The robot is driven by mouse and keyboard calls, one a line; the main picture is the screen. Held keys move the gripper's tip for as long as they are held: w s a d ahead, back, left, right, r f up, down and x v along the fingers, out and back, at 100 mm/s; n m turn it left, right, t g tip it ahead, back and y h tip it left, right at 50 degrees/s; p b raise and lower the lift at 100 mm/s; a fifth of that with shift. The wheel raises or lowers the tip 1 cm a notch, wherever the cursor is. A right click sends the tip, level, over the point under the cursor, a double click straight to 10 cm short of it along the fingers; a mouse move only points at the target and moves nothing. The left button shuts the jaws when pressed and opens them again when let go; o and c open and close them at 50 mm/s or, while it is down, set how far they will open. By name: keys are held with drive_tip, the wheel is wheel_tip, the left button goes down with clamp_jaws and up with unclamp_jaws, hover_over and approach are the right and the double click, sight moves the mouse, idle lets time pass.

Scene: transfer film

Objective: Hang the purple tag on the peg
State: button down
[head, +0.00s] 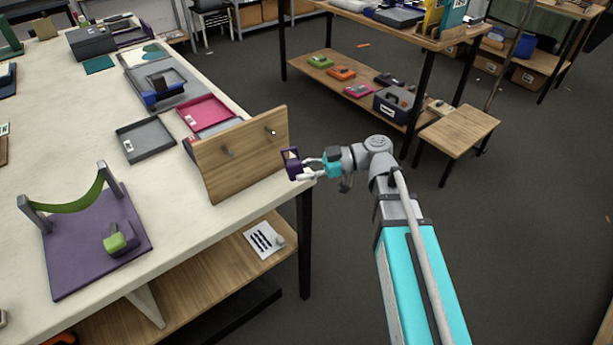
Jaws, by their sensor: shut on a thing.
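The purple tag (291,164) is at the tips of my gripper (306,170), which is shut on it. The tag looks like a small frame with an opening in it. It is held upright, off the right edge of the wooden peg board (240,165). Nothing hangs on either peg. The tag is to the right of and a little below the right peg, apart from it in the picture. The exact depth between them I cannot tell.
Behind the board on the white table (185,255) lie a pink tray (207,113) and a grey tray (145,140). A purple base (75,245) with posts and a green strap stands at the left. A small wooden stool (459,130) is at the right. Open floor lies right of the table.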

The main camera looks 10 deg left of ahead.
drive_tip(key=shift+w+a+y+b, duration=0.1)
drive_tip(key=shift+w+y+b, duration=0.1)
drive_tip(key=shift+y+b, duration=0.45)
drive_tip(key=shift+w+r+g+y+b, duration=0.1)
drive_tip(key=shift+r+g+y+b, duration=0.2)
drive_tip(key=shift+g+y+b, duration=0.15)
drive_tip(key=shift+w+a, duration=0.2)
drive_tip(key=w+a+f+b, duration=0.1)
drive_tip(key=w+a, duration=0.5)
drive_tip(key=a, duration=0.1)
drive_tip(key=shift+f, duration=0.25)
idle(1.2)
drive_tip(key=shift+f, duration=0.1)
idle(0.7)
drive_tip(key=shift+c, duration=1.3)
unclamp_jaws()
